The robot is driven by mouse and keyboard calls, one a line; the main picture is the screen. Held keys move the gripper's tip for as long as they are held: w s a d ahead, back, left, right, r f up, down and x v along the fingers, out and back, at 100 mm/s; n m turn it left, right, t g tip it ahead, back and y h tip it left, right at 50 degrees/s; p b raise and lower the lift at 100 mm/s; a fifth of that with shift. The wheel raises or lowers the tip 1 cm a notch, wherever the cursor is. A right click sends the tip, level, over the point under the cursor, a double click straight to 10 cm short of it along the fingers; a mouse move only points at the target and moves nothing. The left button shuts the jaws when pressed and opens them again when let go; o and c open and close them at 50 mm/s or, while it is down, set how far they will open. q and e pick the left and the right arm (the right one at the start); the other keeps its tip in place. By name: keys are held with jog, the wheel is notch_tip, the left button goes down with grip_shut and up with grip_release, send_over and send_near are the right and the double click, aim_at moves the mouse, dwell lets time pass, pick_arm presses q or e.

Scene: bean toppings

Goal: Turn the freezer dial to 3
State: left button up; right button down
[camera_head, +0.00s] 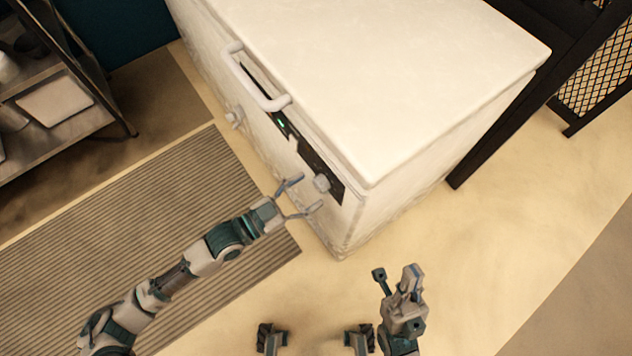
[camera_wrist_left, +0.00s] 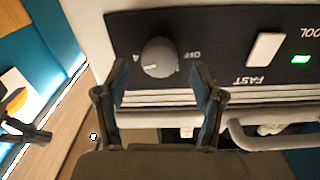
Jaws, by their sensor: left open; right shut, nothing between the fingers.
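The white chest freezer (camera_head: 400,70) stands ahead, with a black control panel (camera_head: 293,145) on its front side. The round grey dial (camera_head: 321,183) sits at the panel's near end. In the left wrist view the dial (camera_wrist_left: 158,57) shows upside down between the fingers, with "OFF" to its right and a "4" to its left. My left gripper (camera_head: 303,196) is open, its fingers pointing at the dial from a short way off; it also shows in the left wrist view (camera_wrist_left: 160,90). My right gripper (camera_head: 408,280) is shut and empty, away from the freezer at the lower right.
A white switch (camera_wrist_left: 265,48) marked "FAST" and a green light (camera_wrist_left: 301,59) share the panel. The freezer handle (camera_head: 255,85) sticks out above it. A ribbed mat (camera_head: 130,225) lies on the floor, with a metal shelf (camera_head: 60,100) at the left.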

aim_at(316, 186)
pick_arm(q)
jog(key=shift+x, duration=1.55)
jog(key=shift+a, duration=0.25)
jog(key=shift+c, duration=0.5)
jog(key=shift+d, duration=0.15)
jog(key=c, duration=1)
jog(key=shift+c, duration=0.2)
jog(key=shift+n, duration=0.3)
jog(key=n, duration=0.3)
jog(key=shift+w, duration=0.1)
jog(key=shift+n+p, duration=0.35)
jog(key=shift+n, duration=1.75)
jog(key=shift+w, duration=0.1)
